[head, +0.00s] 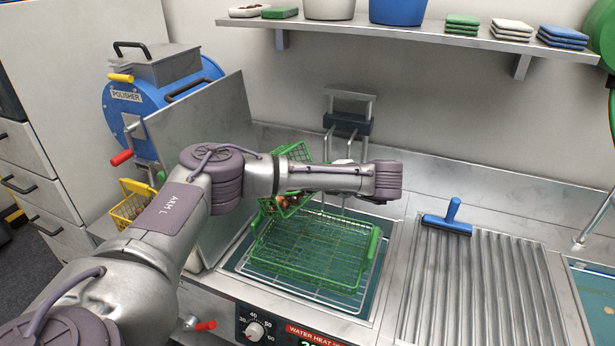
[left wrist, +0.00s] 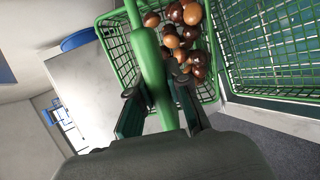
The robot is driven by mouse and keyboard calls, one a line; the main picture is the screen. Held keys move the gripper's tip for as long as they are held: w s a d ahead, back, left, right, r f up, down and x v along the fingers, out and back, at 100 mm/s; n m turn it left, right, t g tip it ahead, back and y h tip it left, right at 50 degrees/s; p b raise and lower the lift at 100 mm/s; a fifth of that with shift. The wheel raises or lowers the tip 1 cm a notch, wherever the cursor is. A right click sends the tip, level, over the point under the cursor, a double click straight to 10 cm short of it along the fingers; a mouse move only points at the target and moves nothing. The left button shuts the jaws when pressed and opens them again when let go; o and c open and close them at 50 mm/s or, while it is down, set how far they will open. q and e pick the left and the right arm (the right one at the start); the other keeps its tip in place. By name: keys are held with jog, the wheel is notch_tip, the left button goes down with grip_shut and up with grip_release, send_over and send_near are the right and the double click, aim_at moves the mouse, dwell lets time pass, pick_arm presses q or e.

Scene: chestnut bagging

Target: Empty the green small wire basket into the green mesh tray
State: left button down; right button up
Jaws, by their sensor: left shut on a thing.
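The green small wire basket (head: 297,153) is partly hidden behind my left arm in the head view. It hangs tilted above the sink area. In the left wrist view the basket (left wrist: 120,50) holds several brown and orange chestnuts (left wrist: 185,38). My left gripper (left wrist: 158,100) is shut on the basket's green handle; the arm hides the fingers in the head view. The green mesh tray (head: 310,250) lies below on a wire rack over the water bath. It looks empty where visible, and its mesh (left wrist: 270,45) also shows in the left wrist view. My right gripper is not in view.
A slanted metal panel (head: 205,150) and the blue polisher (head: 150,105) stand left. A yellow wire basket (head: 132,203) sits beside the panel. A blue squeegee-like tool (head: 448,217) lies on the ribbed drainboard (head: 480,290). A shelf (head: 400,32) runs along the wall.

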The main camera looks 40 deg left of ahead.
pick_arm(q)
jog(key=shift+d+f+y, duration=0.2)
jog(key=shift+d+y, duration=0.15)
jog(key=shift+y, duration=0.05)
jog(key=d+f+m+t+y+p, duration=0.1)
jog(key=d+f+y+p, duration=0.2)
jog(key=d+f+y, duration=0.2)
jog(key=y, duration=0.3)
jog(key=shift+f, duration=0.35)
dwell(0.9)
